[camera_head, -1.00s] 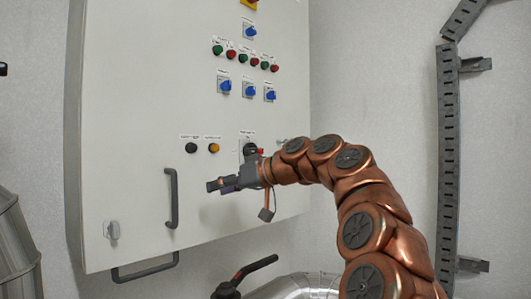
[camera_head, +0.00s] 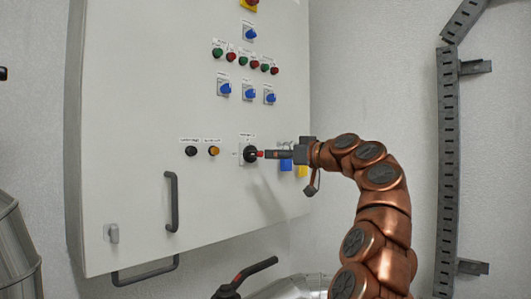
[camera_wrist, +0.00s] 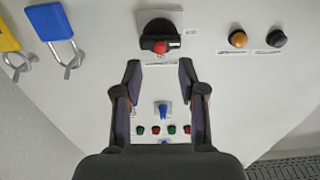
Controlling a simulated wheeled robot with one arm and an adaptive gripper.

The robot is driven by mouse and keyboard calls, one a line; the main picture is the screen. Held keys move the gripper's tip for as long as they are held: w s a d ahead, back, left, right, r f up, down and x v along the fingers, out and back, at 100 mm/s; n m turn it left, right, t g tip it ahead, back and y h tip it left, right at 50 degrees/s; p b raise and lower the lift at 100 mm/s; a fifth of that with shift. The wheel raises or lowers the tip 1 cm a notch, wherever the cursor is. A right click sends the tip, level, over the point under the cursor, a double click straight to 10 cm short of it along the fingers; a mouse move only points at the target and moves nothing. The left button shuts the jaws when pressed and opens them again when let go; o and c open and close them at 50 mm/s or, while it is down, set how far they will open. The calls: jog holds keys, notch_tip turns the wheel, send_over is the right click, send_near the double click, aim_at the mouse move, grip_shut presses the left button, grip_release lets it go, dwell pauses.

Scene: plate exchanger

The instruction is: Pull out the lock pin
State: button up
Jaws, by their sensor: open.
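A black rotary switch (camera_head: 250,154) sits low on the cabinet front, with a small red piece, apparently the lock pin (camera_head: 260,154), sticking out of it. In the wrist view the red pin (camera_wrist: 160,47) shows at the middle of the black switch (camera_wrist: 159,33). My gripper (camera_head: 272,154) is level with the pin in the head view and points left at it. In the wrist view my gripper (camera_wrist: 160,70) is open and empty, its two fingertips apart just below the pin in the picture. I cannot tell the exact gap in depth.
A blue padlock (camera_wrist: 55,27) and a yellow padlock (camera_wrist: 9,40) hang beside the switch. Orange (camera_head: 214,151) and black (camera_head: 191,151) buttons lie left of it. A dark door handle (camera_head: 173,202) stands out farther left. A valve lever (camera_head: 254,269) is below.

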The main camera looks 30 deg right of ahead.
aim_at(262, 154)
jog(key=p+x, duration=0.1)
jog(key=x, duration=0.2)
jog(key=shift+w+a+r, duration=0.15)
jog(key=shift+w, duration=0.25)
jog(key=shift+w+a+p, duration=0.1)
jog(key=shift+w+p, duration=0.2)
jog(key=shift+w, duration=0.2)
jog(key=shift+c, duration=0.3)
grip_shut()
